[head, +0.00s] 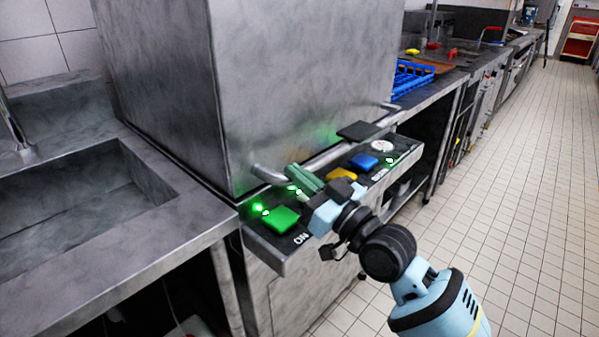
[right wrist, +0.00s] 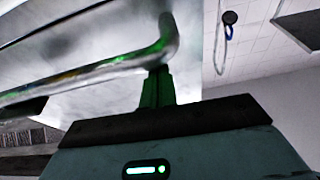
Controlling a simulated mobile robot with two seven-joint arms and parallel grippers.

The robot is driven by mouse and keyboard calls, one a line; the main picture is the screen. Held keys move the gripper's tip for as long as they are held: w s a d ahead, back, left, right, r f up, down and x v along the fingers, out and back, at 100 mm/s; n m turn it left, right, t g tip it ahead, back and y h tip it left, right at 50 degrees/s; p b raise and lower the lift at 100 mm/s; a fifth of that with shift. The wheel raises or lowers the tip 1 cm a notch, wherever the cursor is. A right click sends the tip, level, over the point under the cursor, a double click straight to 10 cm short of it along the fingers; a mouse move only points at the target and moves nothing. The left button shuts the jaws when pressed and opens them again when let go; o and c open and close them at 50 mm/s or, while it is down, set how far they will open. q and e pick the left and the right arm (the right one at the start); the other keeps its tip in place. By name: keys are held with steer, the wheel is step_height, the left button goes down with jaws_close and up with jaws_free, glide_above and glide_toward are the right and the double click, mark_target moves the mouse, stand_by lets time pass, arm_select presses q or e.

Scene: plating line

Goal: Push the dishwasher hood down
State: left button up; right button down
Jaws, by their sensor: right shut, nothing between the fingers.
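The dishwasher hood (head: 260,90) is a large grey metal box that fills the upper middle of the head view. Its bottom edge is low, close behind the control panel (head: 305,238); I cannot tell whether a gap is left under it. A bar handle (head: 267,174) runs along its front low down, and crosses the right wrist view (right wrist: 90,80). My right gripper (head: 297,175) is shut and empty, its fingers lit green, near the handle's left end. In the right wrist view the fingertips (right wrist: 158,75) are right at the bar's bend; contact is unclear. My left gripper is out of view.
The panel carries a green button (head: 281,219), a yellow one (head: 342,174) and a blue one (head: 364,161). A sink (head: 75,205) is on the left. A blue rack (head: 410,77) stands on the counter beyond. The tiled floor (head: 500,200) on the right is clear.

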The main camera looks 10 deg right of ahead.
steer(key=shift+f, duration=0.45)
